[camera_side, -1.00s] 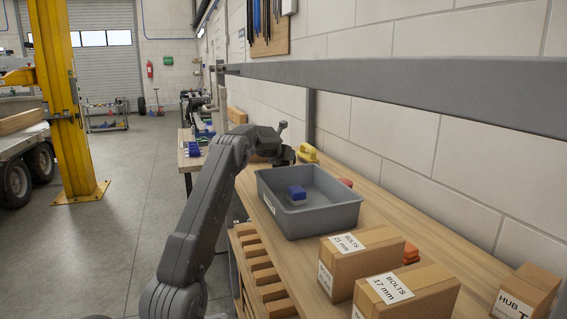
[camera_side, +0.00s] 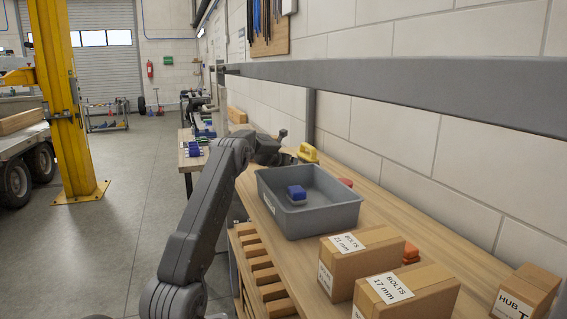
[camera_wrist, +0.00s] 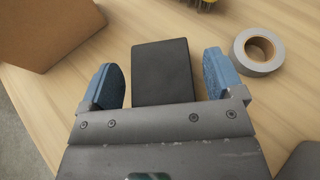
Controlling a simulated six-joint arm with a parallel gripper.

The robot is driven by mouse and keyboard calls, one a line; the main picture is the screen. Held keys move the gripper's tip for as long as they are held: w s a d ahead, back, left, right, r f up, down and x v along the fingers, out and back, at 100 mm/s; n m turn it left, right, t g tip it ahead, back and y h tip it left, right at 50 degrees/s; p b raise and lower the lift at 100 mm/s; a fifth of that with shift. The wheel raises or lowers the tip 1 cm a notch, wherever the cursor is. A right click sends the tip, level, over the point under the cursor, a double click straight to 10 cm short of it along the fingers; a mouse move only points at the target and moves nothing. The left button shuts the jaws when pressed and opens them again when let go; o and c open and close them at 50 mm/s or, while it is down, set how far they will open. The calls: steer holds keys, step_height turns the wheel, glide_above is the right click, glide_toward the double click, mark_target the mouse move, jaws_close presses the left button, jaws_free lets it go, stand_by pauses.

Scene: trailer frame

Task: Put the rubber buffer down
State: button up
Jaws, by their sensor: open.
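The rubber buffer is most likely the black rectangular block (camera_wrist: 163,70) in the wrist view. It lies flat on the wooden bench between the two blue finger pads of my gripper (camera_wrist: 165,80). The fingers are open, with a gap showing on both sides of the block. The near end of the block is hidden behind my gripper's body. In the side view the block is hidden, and my arm's end (camera_side: 282,158) is behind the grey bin.
A roll of grey tape (camera_wrist: 257,52) lies close to the right finger. A cardboard box (camera_wrist: 45,30) stands at the upper left. A grey bin (camera_side: 335,217) holding a blue-and-grey block (camera_side: 297,195) stands on the bench, with bolt boxes (camera_side: 405,295) nearer the camera.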

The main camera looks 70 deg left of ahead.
steer(key=shift+r, duration=0.15)
steer(key=shift+s+d+r, duration=0.1)
steer(key=shift+s+r, duration=0.05)
steer(key=shift+v, duration=3.55)
